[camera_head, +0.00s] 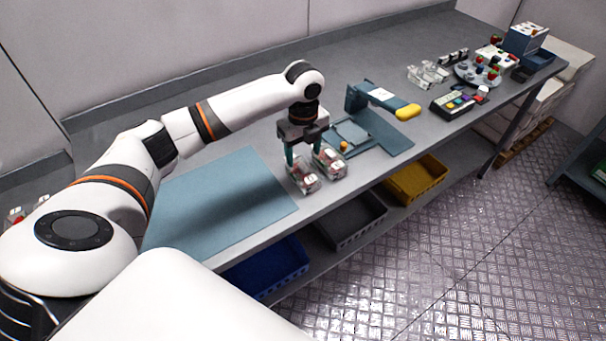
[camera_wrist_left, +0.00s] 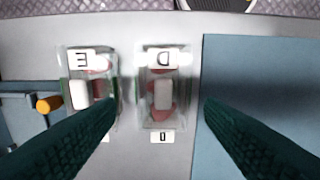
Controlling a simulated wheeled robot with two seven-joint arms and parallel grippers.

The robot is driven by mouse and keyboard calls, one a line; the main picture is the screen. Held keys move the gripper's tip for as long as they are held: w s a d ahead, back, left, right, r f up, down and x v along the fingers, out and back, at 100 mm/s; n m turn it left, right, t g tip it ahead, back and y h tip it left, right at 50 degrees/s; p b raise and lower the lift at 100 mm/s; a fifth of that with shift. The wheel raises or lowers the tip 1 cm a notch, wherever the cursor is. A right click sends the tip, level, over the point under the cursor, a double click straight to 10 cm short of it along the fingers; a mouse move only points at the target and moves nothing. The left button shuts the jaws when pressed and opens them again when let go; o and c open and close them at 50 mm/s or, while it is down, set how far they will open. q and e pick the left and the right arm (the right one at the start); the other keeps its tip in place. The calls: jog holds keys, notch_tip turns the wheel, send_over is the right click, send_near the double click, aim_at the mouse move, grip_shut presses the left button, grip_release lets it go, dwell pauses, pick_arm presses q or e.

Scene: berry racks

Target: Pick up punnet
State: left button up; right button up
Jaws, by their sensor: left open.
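Two clear plastic punnets with red berries and white labels stand side by side at the table's front edge. The punnet marked D (camera_head: 304,180) is beside the blue-grey mat; it also shows in the left wrist view (camera_wrist_left: 163,90). The punnet marked E (camera_head: 331,164) is to its right in the head view, and on the left in the wrist view (camera_wrist_left: 90,92). My left gripper (camera_head: 304,158) points down with its green fingers open. In the wrist view its fingertips (camera_wrist_left: 160,98) lie either side of punnet D, one overlapping E's edge. Their exact height is unclear. My right gripper is not in view.
The blue-grey mat (camera_head: 215,200) left of the punnets is bare. A scale-like blue device (camera_head: 375,95) with a yellow item (camera_head: 408,112) stands to the right. Blue (camera_head: 265,270), grey (camera_head: 350,222) and yellow (camera_head: 413,180) crates sit below the table.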

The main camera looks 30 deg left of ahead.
aim_at(303, 166)
pick_arm(q)
jog(key=shift+f, duration=0.7)
jog(key=f, duration=0.1)
jog(key=f+p, duration=0.1)
jog(key=f, duration=0.2)
jog(key=shift+s+d+f+p, duration=0.15)
jog(key=shift+s+p, duration=0.1)
jog(key=shift+p, duration=0.15)
jog(key=shift+f, duration=0.45)
jog(key=c, duration=0.8)
